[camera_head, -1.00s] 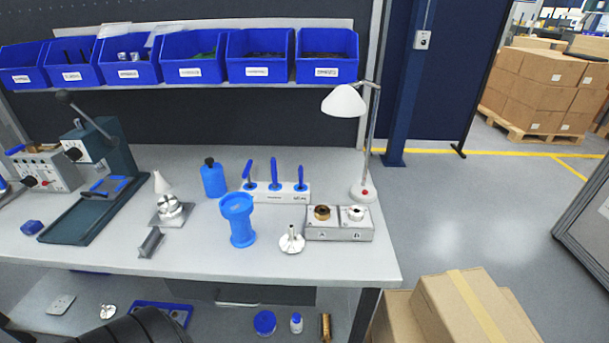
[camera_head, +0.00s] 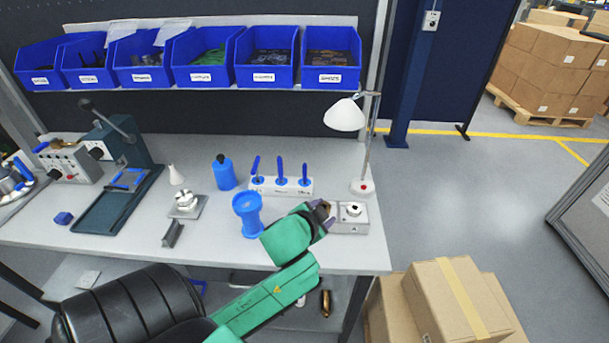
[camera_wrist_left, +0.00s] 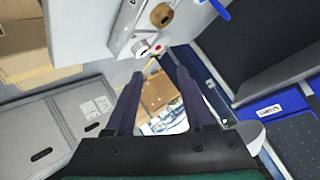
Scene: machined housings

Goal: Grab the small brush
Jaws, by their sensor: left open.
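Several tools with blue handles stand upright in a white holder (camera_head: 283,186) near the middle of the bench; I cannot tell which of them is the small brush. My left gripper (camera_head: 324,213) reaches in from below on its green arm. It is at the left end of the metal block (camera_head: 350,217) and hides part of it, just front-right of the holder. In the left wrist view my gripper (camera_wrist_left: 158,65) is open with nothing between the fingers. The metal block (camera_wrist_left: 143,22) and a blue handle (camera_wrist_left: 220,9) show beyond the fingers. My right gripper is out of view.
A blue cup-shaped stand (camera_head: 248,214) and blue bottle (camera_head: 224,172) are left of the gripper. The lamp (camera_head: 345,115) rises behind the block. Blue bins (camera_head: 267,57) hang above. Cardboard boxes (camera_head: 440,300) stand at the bench's right front.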

